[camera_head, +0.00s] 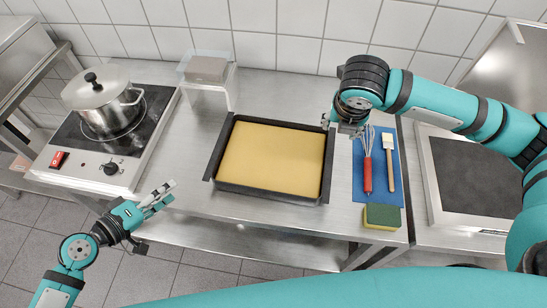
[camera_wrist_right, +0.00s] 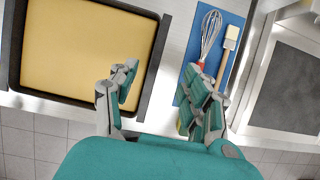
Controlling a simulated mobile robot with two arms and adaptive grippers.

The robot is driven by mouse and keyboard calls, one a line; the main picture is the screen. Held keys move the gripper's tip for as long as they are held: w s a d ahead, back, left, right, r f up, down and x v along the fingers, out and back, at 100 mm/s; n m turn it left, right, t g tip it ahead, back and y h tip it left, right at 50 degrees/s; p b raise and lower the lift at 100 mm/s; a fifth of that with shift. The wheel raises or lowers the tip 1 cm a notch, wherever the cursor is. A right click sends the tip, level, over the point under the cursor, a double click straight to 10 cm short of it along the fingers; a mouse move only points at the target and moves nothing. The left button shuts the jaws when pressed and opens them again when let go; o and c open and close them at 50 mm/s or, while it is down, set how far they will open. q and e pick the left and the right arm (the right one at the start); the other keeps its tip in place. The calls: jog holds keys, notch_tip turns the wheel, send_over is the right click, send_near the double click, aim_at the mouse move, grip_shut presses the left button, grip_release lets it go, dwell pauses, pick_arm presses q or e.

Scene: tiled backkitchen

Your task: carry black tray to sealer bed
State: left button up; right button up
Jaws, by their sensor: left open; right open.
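The black tray (camera_head: 222,150), filled with a flat yellow layer, lies on the steel table in the middle of the head view. It also shows at the upper left of the right wrist view (camera_wrist_right: 151,62). My left gripper (camera_head: 168,190) is open and empty, left of the tray's near left corner. My right gripper (camera_head: 345,128) is near the tray's right rim; the right wrist view shows its fingers (camera_wrist_right: 160,85) apart with nothing between them. A dark flat bed in a steel frame (camera_head: 475,172) lies at the right; I cannot tell whether it is the sealer bed.
A blue mat (camera_head: 364,152) right of the tray holds a red-handled whisk (camera_head: 367,176) and a brush (camera_head: 389,165). A sponge (camera_head: 381,216) lies at its near end. A lidded pot (camera_head: 105,101) stands on a hob (camera_head: 150,125) at left. A clear container (camera_head: 208,72) stands behind.

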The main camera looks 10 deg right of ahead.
aim_at(210, 161)
pick_arm(q)
jog(key=x, duration=1.6)
jog(key=shift+d, duration=0.1)
pick_arm(e)
jog(key=x, duration=1.6)
pick_arm(q)
jog(key=c, duration=0.8)
pick_arm(e)
jog(key=c, duration=0.8)
pick_arm(q)
grip_shut()
pick_arm(e)
grip_shut()
pick_arm(q)
jog(key=shift+s, duration=0.1)
pick_arm(e)
jog(key=shift+r, duration=0.1)
